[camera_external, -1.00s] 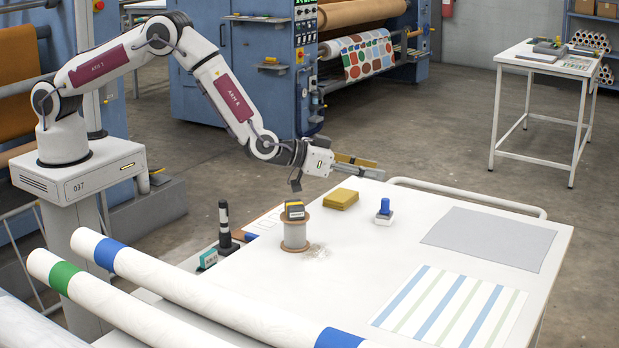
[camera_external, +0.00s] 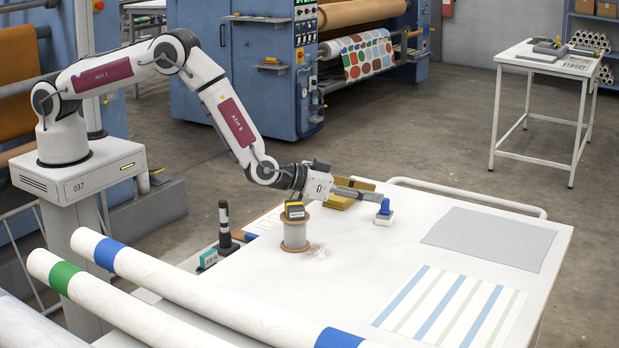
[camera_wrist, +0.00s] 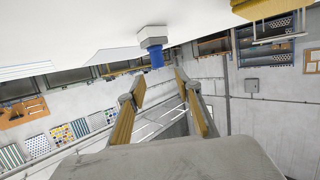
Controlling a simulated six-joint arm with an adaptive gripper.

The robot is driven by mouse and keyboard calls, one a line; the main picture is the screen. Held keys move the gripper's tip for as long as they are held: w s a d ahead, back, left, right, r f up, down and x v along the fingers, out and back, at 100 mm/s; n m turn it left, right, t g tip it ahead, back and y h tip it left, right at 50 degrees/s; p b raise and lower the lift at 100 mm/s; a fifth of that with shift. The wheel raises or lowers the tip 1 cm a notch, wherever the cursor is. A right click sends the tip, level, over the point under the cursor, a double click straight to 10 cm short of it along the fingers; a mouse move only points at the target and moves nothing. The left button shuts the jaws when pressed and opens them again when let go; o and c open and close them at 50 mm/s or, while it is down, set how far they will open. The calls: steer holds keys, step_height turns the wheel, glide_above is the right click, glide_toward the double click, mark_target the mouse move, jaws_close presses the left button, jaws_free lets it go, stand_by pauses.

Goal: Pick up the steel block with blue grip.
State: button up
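The steel block with blue grip (camera_external: 384,213) stands upright on the white table, its pale base on the tabletop and its blue grip on top. In the wrist view, which looks upside down, the block (camera_wrist: 152,42) hangs from the table at upper centre, a little ahead of the fingertips. My gripper (camera_external: 376,194) is low over the table, its fingers stretched toward the block from the left. In the wrist view the gripper (camera_wrist: 158,82) has its two yellow-padded fingers apart, with nothing held between them. The blue grip lines up with the gap.
A grey sheet (camera_external: 489,239) and a striped sheet (camera_external: 450,306) lie flat on the right.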

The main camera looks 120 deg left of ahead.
mark_target(386, 199)
steer(key=shift+f, duration=0.15)
steer(key=shift+f, duration=0.5)
steer(key=shift+x, duration=2.45)
jaws_close()
